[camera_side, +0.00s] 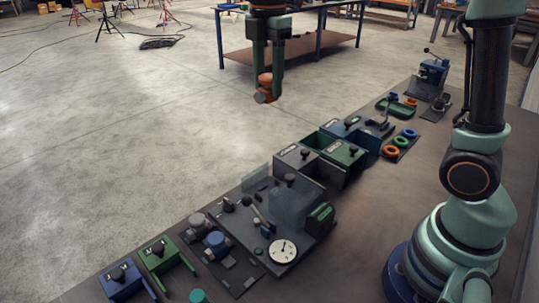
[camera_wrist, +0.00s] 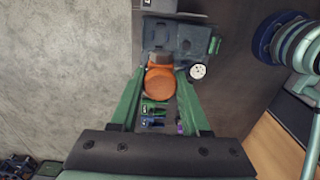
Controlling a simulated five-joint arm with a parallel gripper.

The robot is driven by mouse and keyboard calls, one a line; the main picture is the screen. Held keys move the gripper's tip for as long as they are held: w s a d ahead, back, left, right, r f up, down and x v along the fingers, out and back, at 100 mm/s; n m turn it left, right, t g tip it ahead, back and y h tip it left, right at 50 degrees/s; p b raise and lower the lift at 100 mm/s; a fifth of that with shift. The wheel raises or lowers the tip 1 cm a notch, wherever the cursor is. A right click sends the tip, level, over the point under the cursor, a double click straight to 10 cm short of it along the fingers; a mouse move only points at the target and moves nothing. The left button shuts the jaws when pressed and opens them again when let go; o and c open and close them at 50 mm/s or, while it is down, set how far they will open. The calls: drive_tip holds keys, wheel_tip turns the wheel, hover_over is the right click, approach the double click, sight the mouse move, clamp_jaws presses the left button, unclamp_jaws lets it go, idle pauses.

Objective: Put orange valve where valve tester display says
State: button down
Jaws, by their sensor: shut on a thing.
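My gripper (camera_side: 267,80) is shut on the orange valve (camera_side: 265,90), held high above the bench in the side view. In the wrist view, the orange valve (camera_wrist: 160,84) sits between the green fingers, its round face toward the camera. The valve tester (camera_side: 252,232) stands on the bench below, with a white dial gauge (camera_side: 283,251) and a clear shield (camera_side: 288,206). Its small green-framed display (camera_side: 320,214) is too small to read. The wrist view also shows the tester (camera_wrist: 180,35), partly hidden behind the valve, and its gauge (camera_wrist: 198,71).
A blue valve (camera_side: 216,244) and a grey valve (camera_side: 196,224) sit left of the tester. Blue (camera_side: 120,280) and green (camera_side: 160,256) stands are at front left. Lidded bins (camera_side: 300,158) stand behind the tester, with colored rings (camera_side: 390,151) beyond. A clamp (camera_side: 433,72) is farther back.

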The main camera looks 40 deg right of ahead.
drive_tip(key=shift+r, duration=0.25)
drive_tip(key=shift+d+f, duration=0.1)
drive_tip(key=d+f, duration=0.8)
drive_tip(key=d, duration=0.3)
drive_tip(key=w+d+f, duration=0.1)
drive_tip(key=d+f, duration=0.7)
drive_tip(key=d, duration=0.3)
drive_tip(key=shift+w+f, duration=0.15)
drive_tip(key=shift+w, duration=0.1)
drive_tip(key=shift+a, duration=0.1)
drive_tip(key=shift+f, duration=2.1)
drive_tip(key=shift+f, duration=2.85)
